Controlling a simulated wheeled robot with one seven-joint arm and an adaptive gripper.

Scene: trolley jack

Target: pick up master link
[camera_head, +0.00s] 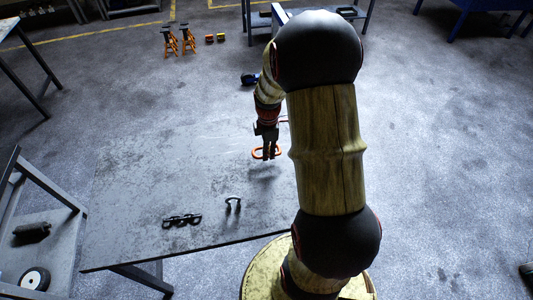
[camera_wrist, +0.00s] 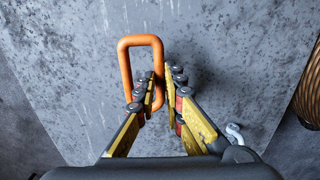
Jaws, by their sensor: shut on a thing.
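The master link (camera_head: 256,153) is an orange oblong ring in the head view, at the tips of my gripper (camera_head: 269,154). A dark shadow lies on the table below and apart from it, so it seems held above the surface. In the wrist view the link (camera_wrist: 125,68) stands long side up the picture. My gripper's fingers (camera_wrist: 160,78) are closed on its right long side, one finger inside the ring and one outside. The lower part of the ring is partly hidden by the left finger.
A trolley (camera_head: 45,225) stands at the left. Orange jack stands (camera_head: 188,42) are on the far floor. The table's left and middle are clear.

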